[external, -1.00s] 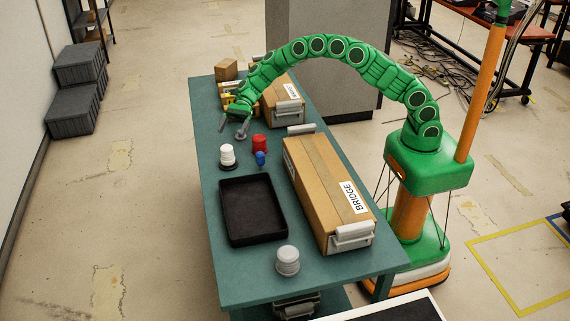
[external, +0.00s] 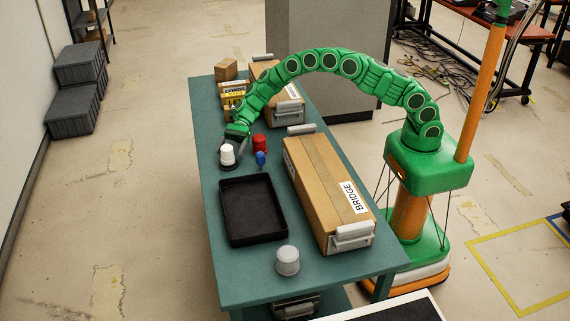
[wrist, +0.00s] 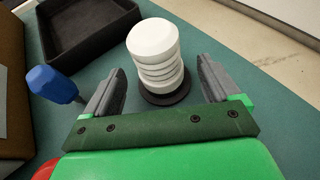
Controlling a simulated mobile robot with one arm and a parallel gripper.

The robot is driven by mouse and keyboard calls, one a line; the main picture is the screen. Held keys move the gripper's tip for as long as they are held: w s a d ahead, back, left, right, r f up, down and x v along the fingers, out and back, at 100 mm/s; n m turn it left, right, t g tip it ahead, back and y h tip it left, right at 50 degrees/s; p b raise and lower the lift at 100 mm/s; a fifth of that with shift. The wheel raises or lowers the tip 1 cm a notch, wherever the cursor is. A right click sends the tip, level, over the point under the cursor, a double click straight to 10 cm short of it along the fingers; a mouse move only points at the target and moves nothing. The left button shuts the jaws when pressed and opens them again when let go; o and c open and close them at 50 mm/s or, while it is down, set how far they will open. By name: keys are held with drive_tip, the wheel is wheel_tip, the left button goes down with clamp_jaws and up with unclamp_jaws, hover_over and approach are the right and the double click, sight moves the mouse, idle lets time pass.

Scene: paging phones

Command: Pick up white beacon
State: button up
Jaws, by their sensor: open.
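The white beacon (external: 227,154) stands upright on a dark round base on the teal table, behind the black tray. In the wrist view the white beacon (wrist: 155,52) rises just beyond and between my fingertips, its ribbed side and dark base showing. My gripper (wrist: 160,84) is open, with one grey finger on each side of the beacon's lower part and gaps between. In the external view my gripper (external: 235,146) is right at the beacon and partly hides behind it.
The black tray (external: 282,236) lies in front. A grey-white beacon (external: 288,260) and a long "BRIDGE" box (external: 318,185) are farther off.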

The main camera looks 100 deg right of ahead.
sight(228, 157)
drive_tip(key=x, duration=0.3)
drive_tip(key=shift+w+a+f, duration=0.15)
drive_tip(key=shift+a+f, duration=0.1)
drive_tip(key=shift+a, duration=0.05)
drive_tip(key=c, duration=1.4)
